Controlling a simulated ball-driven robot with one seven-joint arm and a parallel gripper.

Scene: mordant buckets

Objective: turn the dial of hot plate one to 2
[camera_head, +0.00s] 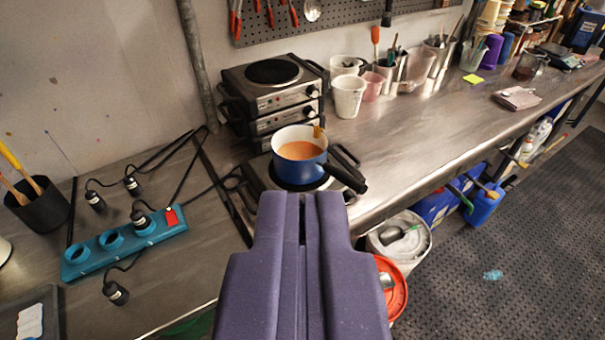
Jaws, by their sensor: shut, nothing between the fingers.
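My gripper (303,197), with two purple fingers, is shut and empty in the lower middle of the view. Its tips overlap the front of a low hot plate (258,178) on the steel bench. A blue pot (312,173) of orange-brown liquid stands on that plate, its black handle pointing to the lower right. The front and any dial of this plate are hidden behind my fingers. Behind it is a stack of hot plates (285,98) with dark dials at the right of their fronts. I cannot read any number or tell which is hot plate one.
A teal power strip (113,246) with a red switch and loose black plugs lies at the left. White cups (348,96) and tool containers stand behind at the right. A bucket with an orange lid (392,287) is below the bench edge.

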